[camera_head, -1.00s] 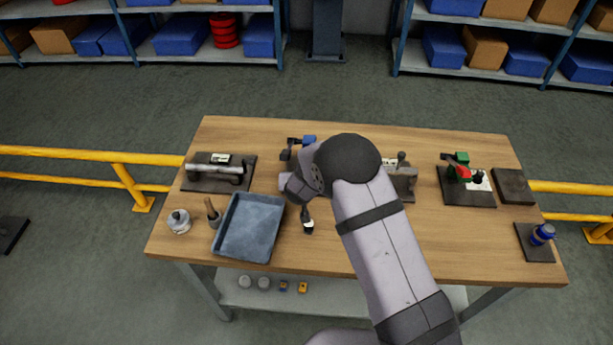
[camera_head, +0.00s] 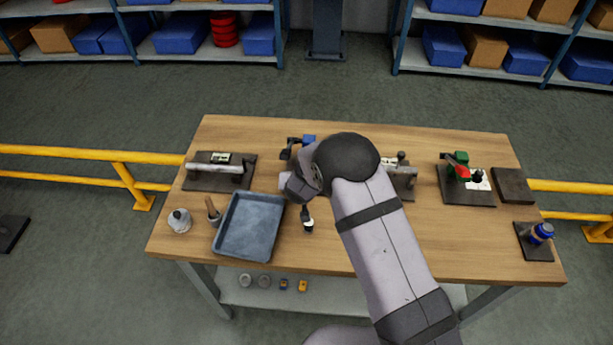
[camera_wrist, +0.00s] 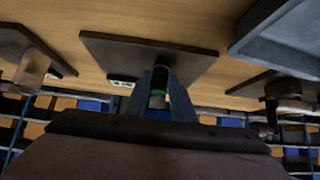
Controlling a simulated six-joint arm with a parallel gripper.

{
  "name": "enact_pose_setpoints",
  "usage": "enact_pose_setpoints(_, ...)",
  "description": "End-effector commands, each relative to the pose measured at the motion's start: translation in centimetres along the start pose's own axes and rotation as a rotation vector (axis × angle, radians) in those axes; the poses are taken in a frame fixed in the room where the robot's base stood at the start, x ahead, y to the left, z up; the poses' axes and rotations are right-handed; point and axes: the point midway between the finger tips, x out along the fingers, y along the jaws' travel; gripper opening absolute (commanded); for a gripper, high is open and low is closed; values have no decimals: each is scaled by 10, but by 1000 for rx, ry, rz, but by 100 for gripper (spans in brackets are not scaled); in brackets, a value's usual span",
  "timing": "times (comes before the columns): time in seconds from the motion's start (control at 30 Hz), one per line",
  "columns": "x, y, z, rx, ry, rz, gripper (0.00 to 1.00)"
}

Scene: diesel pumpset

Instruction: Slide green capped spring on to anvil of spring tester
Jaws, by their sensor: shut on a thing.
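In the wrist view my gripper (camera_wrist: 159,97) is shut on a small upright piece with a green band, the green capped spring (camera_wrist: 158,92). Its coils are too small and dark to make out. A dark baseplate (camera_wrist: 150,48) lies just beyond the fingers, with a dark upright post (camera_wrist: 160,75) in line with the spring. I cannot tell whether spring and post touch. In the head view my arm covers most of this fixture; a blue part (camera_head: 308,140) shows behind the wrist. I cannot tell for sure that it is the spring tester.
A grey tray (camera_head: 250,227) stands left of my wrist. A fixture with a silver bar (camera_head: 215,170) is at the far left. A green and red fixture (camera_head: 458,168) stands right. A small black and white item (camera_head: 308,224) is below my wrist.

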Motion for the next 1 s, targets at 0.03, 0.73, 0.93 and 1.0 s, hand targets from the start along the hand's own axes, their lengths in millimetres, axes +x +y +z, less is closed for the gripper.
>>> enact_pose_setpoints(0.03,0,0,0,0,1,0,7)
enact_pose_setpoints(0.73,2,0,2,0,1,0,37)
enact_pose_setpoints(0.93,2,0,2,0,0,0,44)
enact_pose_setpoints(1.0,2,0,2,0,0,0,44)
